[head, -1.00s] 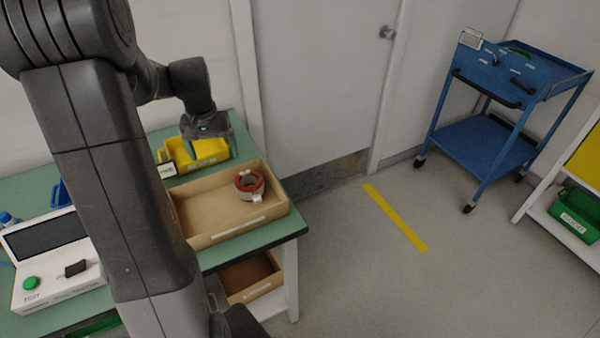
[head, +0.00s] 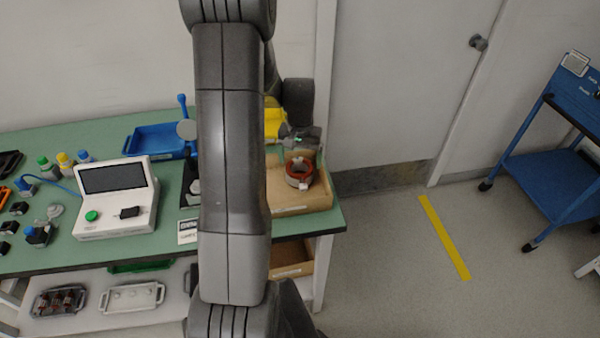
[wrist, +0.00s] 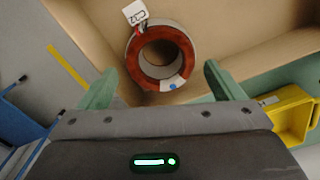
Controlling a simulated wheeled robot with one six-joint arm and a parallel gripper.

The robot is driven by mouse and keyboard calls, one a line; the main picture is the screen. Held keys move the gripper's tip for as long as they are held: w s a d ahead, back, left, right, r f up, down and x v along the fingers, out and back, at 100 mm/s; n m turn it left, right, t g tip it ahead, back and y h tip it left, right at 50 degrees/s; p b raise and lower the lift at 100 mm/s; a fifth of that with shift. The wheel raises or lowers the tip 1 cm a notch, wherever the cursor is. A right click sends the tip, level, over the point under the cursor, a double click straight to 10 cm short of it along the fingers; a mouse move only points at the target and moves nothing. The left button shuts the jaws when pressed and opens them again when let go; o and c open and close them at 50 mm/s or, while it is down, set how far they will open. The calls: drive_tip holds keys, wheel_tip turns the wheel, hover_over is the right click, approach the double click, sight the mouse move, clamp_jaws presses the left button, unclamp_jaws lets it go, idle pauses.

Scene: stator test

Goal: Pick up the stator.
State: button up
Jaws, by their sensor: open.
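The stator (head: 300,174) is a short ring with a red-brown winding and a pale outer shell. It lies in the right part of a tan cardboard box (head: 305,203) on the green bench. My gripper (wrist: 160,88) is open and empty. Its two green fingers point towards the stator, apart from it. In the head view my gripper (head: 299,137) is just behind the stator, and my arm hides the box's left part.
A yellow bin (wrist: 291,115) is near the box, to the right in the wrist view. A white tester (head: 116,197) and a blue tray (head: 160,141) stand on the bench left of my arm. A blue trolley (head: 548,160) stands at right; floor between is clear.

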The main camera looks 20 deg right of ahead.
sight(300, 169)
drive_tip(key=f, duration=0.3)
drive_tip(key=f+p, duration=0.1)
drive_tip(key=f, duration=0.1)
drive_tip(key=shift+s+a, duration=0.2)
drive_tip(key=shift+s, duration=0.05)
drive_tip(key=shift+w+r, duration=0.1)
drive_tip(key=shift+r, duration=0.05)
drive_tip(key=c, duration=1.4)
